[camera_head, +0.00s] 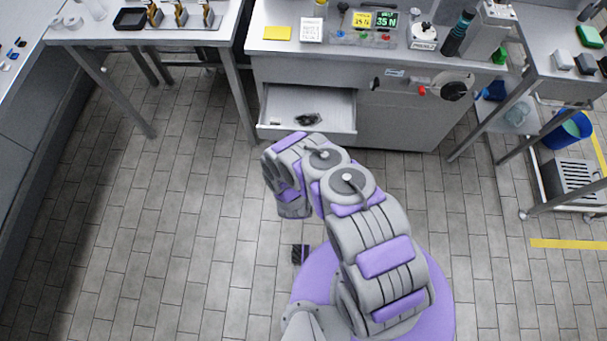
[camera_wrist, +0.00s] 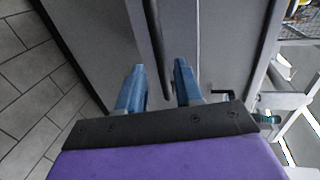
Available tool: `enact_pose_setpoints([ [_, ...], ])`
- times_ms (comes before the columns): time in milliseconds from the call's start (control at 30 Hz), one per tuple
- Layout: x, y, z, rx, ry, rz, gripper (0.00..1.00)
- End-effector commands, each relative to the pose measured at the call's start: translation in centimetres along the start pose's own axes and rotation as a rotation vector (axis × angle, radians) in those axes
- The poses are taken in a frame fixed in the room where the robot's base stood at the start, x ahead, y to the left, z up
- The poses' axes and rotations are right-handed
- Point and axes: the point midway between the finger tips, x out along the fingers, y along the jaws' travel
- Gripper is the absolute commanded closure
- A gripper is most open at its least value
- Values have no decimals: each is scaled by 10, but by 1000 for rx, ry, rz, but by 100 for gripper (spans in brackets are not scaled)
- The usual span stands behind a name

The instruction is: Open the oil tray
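A drawer (camera_head: 280,103) with a pale interior stands pulled out from the metal workbench in the head view. A small dark object (camera_head: 308,119) lies in it. No label shows whether this drawer is the oil tray. My gripper (camera_wrist: 160,66) shows two blue fingers spread apart in the wrist view. A dark bar (camera_wrist: 157,40), like a handle along a grey panel, runs into the gap between them. I see space beside the bar, but cannot tell whether a finger touches it. In the head view my arm is in front of the drawer, and my fingertips cannot be made out.
The workbench (camera_head: 400,120) has a round dark knob (camera_head: 453,91) and a red-tipped lever at the drawer's right. A side table (camera_head: 150,35) stands left. A shelf rack with a blue bucket (camera_head: 566,132) stands right. The tiled floor is clear left of my arm.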

Motion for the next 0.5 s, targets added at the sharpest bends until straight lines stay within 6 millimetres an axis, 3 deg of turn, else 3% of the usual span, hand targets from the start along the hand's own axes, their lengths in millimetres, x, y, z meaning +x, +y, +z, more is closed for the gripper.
enact_pose_setpoints([
  [200,-50,1,2,-6,-9,1,65],
  [500,-104,2,1,-6,-6,1,65],
])
